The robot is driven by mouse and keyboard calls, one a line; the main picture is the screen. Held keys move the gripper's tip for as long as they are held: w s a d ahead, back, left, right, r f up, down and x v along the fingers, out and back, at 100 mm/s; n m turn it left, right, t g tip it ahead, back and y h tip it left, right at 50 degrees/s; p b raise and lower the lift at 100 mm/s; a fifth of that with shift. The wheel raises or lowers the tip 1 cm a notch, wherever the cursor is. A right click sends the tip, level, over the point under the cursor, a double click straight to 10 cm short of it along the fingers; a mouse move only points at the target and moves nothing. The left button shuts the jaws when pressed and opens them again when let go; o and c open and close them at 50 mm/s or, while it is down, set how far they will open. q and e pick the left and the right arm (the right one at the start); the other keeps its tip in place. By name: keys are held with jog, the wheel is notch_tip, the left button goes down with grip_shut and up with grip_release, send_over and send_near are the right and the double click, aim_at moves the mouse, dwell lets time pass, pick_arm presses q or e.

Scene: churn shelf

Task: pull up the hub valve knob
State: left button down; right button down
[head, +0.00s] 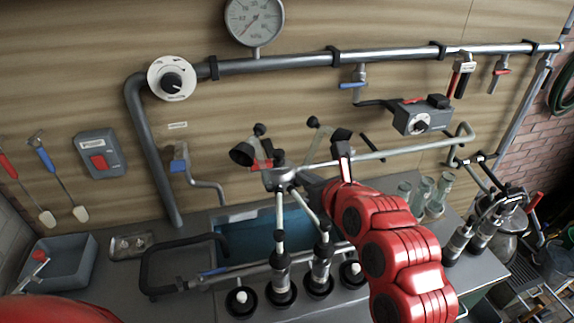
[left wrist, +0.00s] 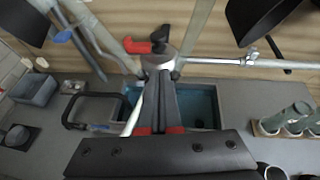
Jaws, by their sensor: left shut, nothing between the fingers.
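The hub (head: 279,180) is a grey metal fitting above the blue basin, with pipes and legs running from it. A black knob (head: 279,157) stands on top and a red lever-like part (head: 265,163) is beside it. In the left wrist view the hub shows straight ahead, with the red part (left wrist: 137,46) left of the black knob (left wrist: 160,35). My left gripper (head: 300,182) is shut and empty, its fingertips close to the hub. In the wrist view its fingers (left wrist: 159,76) end just below the knobs; contact cannot be told. My right gripper is out of view.
A black cup-shaped head (head: 242,154) hangs left of the hub. The blue basin (head: 250,240) lies beneath. Glass bottles (head: 423,192) stand at the right. A grey tray (head: 60,262) sits at the left of the counter. A pipe with a gauge (head: 254,20) runs along the wall.

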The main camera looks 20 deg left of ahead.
aim_at(282, 164)
pick_arm(q)
jog(key=p+x, duration=0.4)
jog(key=x, duration=0.5)
jog(key=shift+w+a, duration=0.15)
jog(key=shift+a, duration=0.15)
jog(key=shift+w+a+f, duration=0.15)
jog(key=shift+w+f, duration=0.05)
jog(key=shift+w, duration=0.05)
